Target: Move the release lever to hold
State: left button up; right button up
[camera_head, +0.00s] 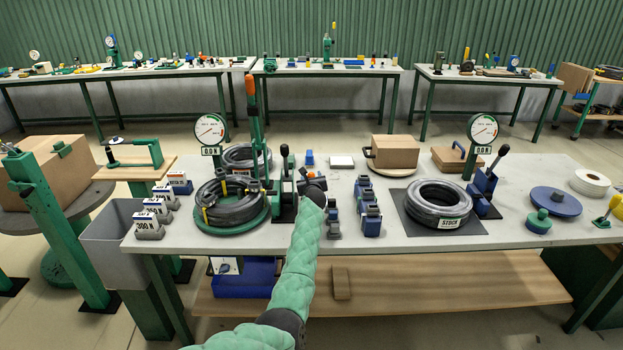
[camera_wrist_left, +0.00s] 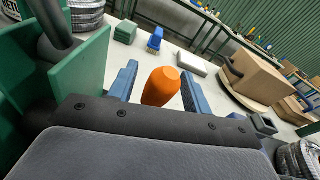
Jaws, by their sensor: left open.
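My left gripper (camera_head: 313,182) is over the middle of the workbench, just right of a green stand (camera_head: 286,186) with a black-knobbed lever (camera_head: 284,150). In the left wrist view its two blue fingers are apart, and an orange rounded handle end (camera_wrist_left: 161,86) shows in the space between them. It looks like the release lever's grip; the fingers do not visibly close on it. The gripper hides it in the head view. The stand's green plates (camera_wrist_left: 75,62) and dark lever are close on the left of the wrist view. No hold marking is legible. My right gripper is not in view.
A tall green lever with an orange grip (camera_head: 250,84) rises behind the coiled hose (camera_head: 232,203). Blue blocks (camera_head: 370,215) stand right of my gripper. A stock coil (camera_head: 438,202), gauges (camera_head: 211,129) and a cardboard box (camera_head: 391,151) share the bench (camera_head: 350,262).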

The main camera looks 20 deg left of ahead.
pick_arm(q)
jog(key=shift+s+d, duration=0.1)
jog(key=shift+s, duration=0.25)
jog(key=f+v, duration=0.1)
jog(key=v, duration=0.5)
jog(key=shift+s+d+r+p, duration=0.2)
jog(key=shift+s+r+p, duration=0.1)
jog(key=shift+r+p, duration=0.15)
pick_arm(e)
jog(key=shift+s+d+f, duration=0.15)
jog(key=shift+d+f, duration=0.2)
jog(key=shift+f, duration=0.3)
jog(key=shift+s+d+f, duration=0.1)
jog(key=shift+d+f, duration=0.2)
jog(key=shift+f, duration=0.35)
pick_arm(q)
jog(key=shift+c, duration=0.2)
